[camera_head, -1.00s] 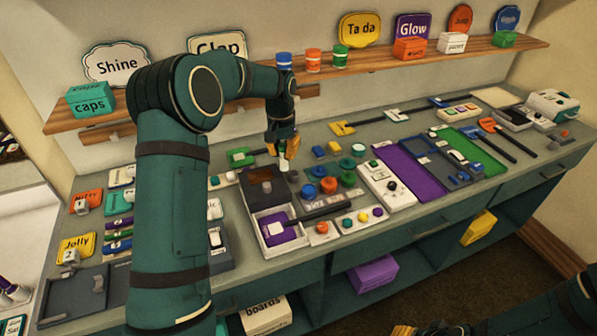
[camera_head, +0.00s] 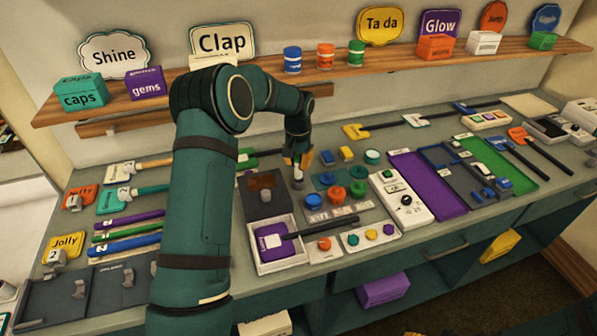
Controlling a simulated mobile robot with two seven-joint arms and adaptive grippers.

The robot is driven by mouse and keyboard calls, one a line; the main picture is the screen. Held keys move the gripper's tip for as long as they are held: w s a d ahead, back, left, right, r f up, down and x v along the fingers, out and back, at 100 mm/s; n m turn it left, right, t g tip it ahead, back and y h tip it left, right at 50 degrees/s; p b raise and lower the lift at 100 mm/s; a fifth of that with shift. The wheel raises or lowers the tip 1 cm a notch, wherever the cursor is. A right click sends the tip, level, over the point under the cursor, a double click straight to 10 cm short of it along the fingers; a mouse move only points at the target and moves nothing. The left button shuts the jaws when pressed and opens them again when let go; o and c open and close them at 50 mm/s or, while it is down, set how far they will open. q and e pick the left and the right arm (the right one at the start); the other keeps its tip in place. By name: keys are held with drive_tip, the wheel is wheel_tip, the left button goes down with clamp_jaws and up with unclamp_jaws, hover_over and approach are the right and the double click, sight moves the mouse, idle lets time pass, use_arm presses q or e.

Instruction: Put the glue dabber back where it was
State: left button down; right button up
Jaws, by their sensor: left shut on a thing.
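My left gripper (camera_head: 300,159) points down over the counter, with its yellow fingers shut on a small pale piece (camera_head: 298,174), probably the glue dabber. Most of the piece is hidden between the fingers; its light lower end shows. It is just right of the dark open lid of a box (camera_head: 266,196) and behind a tray of paint pots (camera_head: 330,180). I cannot tell whether the piece touches the counter. Only a sliver of my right gripper (camera_head: 412,333) shows at the bottom edge, and its fingers cannot be made out.
The white box (camera_head: 290,262) holds a purple piece and a dark-handled tool. Red, blue and green pots, a white switch box (camera_head: 402,199) and a purple mat (camera_head: 428,184) crowd the counter to the right. A shelf (camera_head: 400,66) with jars and signs runs behind.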

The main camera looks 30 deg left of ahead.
sight(298, 170)
use_arm(q)
wheel_tip(298, 170, down, 4)
drive_tip(key=shift+r, duration=0.15)
drive_tip(key=c, duration=1)
unclamp_jaws()
drive_tip(key=shift+r, duration=0.15)
wheel_tip(298, 170, up, 12)
drive_tip(key=shift+s+f+p, duration=0.1)
drive_tip(key=shift+p, duration=0.3)
